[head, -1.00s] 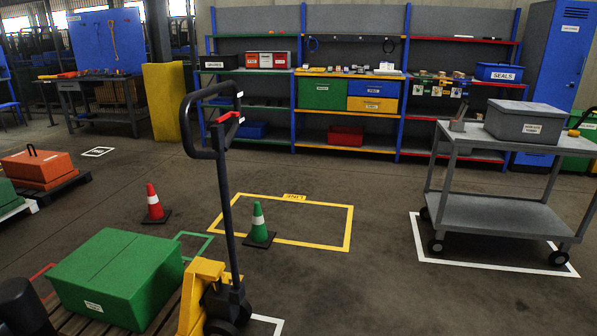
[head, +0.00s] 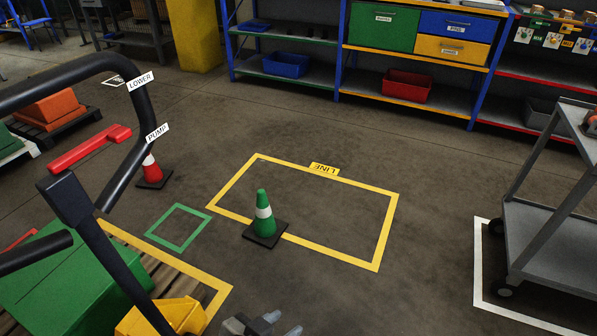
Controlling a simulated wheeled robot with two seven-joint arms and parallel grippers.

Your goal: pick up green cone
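The green cone (head: 264,214) has a white band and a dark square base. It stands upright on the floor in the head view, its base over the near-left edge of the yellow taped LINE rectangle (head: 390,222). My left gripper (head: 283,324) shows at the bottom edge, nearer to me than the cone and apart from it. Its two grey fingertips are spread with nothing between them; the rest is cut off by the frame. My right gripper is not in view.
A pallet jack's black handle (head: 66,198) rises at left, close to me, partly hiding a red cone (head: 150,171) and a green box (head: 60,285). A green taped square (head: 180,227) lies left of the green cone. A grey cart (head: 545,240) stands at right. Floor between is clear.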

